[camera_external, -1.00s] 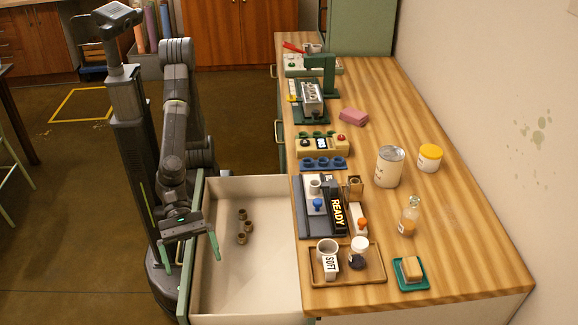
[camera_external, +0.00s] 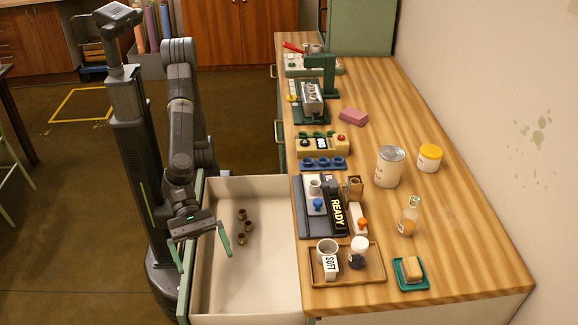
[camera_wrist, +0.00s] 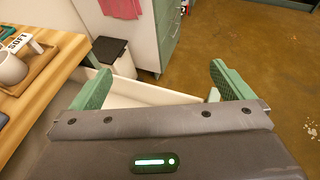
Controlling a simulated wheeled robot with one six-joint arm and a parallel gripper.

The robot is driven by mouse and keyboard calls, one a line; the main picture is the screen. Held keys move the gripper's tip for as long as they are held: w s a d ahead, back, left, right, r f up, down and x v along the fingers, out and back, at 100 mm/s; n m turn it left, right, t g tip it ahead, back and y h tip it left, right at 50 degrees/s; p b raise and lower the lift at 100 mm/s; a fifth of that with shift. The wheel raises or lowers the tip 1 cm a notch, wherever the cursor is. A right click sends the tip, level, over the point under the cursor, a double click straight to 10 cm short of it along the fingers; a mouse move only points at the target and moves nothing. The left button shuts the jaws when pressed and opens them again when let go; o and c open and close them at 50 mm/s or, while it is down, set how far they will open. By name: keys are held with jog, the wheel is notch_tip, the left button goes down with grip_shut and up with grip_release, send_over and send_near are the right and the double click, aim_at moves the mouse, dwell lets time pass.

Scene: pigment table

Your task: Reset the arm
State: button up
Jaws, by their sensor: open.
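My gripper (camera_external: 203,244) hangs over the left wall of the open drawer, with its two green fingers spread apart and nothing between them. In the wrist view my gripper (camera_wrist: 158,88) also shows open and empty, with the pale drawer behind its fingers. My arm is folded down beside its column, left of the counter.
The wooden counter (camera_external: 450,240) stands right of the drawer. Near its front edge are a wooden tray (camera_external: 343,278) with a cup (camera_external: 327,250) and a jar (camera_external: 359,246), a READY device (camera_external: 338,208) and a teal dish (camera_external: 398,284). Floor left of my base is clear.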

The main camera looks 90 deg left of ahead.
jog(key=w+a+r+n+t+y, duration=0.1)
jog(key=w+a+t, duration=0.1)
jog(key=w, duration=0.6)
jog(key=w+a+r+n+t+y+b, duration=0.1)
jog(key=w+a+n, duration=0.1)
jog(key=w, duration=0.5)
jog(key=shift+w+a+r+n+t, duration=0.3)
jog(key=shift+w+r+t, duration=0.05)
jog(key=shift+w+t, duration=0.05)
jog(key=shift+s, duration=0.1)
